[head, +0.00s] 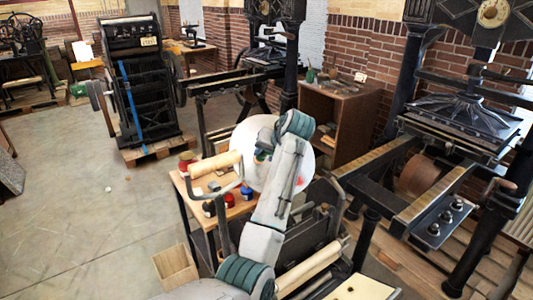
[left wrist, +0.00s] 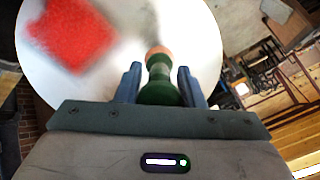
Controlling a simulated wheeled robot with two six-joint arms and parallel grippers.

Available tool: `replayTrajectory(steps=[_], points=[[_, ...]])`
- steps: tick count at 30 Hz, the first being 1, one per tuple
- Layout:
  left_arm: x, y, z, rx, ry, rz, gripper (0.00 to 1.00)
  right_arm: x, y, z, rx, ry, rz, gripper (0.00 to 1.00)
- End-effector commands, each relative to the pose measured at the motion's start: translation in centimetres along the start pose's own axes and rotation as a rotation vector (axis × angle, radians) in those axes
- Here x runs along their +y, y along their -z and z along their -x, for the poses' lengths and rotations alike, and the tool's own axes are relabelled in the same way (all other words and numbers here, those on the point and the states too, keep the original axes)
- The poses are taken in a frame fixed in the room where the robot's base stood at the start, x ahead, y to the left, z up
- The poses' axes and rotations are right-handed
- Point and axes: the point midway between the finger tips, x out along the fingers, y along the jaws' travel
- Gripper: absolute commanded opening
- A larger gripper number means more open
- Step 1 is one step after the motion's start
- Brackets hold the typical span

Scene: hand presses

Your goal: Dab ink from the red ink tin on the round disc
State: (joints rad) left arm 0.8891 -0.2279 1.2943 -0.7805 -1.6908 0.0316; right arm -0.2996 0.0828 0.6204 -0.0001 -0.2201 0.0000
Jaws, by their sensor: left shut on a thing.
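The round disc (head: 324,140) is a large white plate tilted on the press, partly hidden behind my left arm in the head view. It fills the top of the left wrist view (left wrist: 205,60), with a blurred red patch (left wrist: 72,32) at its upper left. My left gripper (left wrist: 158,80) is shut on a green-handled dabber (left wrist: 160,92) with an orange-red end, which is over the disc. I cannot tell whether it touches. A red tin (head: 228,200) stands on the small wooden table. My right gripper is not in view.
The small table (head: 192,186) also holds a blue tin (head: 247,192), a black tin (head: 208,208) and another red container (head: 186,160). A wooden box (head: 175,267) stands below.

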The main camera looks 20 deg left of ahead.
Motion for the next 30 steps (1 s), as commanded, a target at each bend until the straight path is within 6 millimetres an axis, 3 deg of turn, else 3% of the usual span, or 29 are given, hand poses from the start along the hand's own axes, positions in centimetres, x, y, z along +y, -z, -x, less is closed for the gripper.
replayTrajectory(steps=[30], points=[[0.00,0.00,-0.26,0.000,0.000,0.000,0.15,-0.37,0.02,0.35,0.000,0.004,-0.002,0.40]])
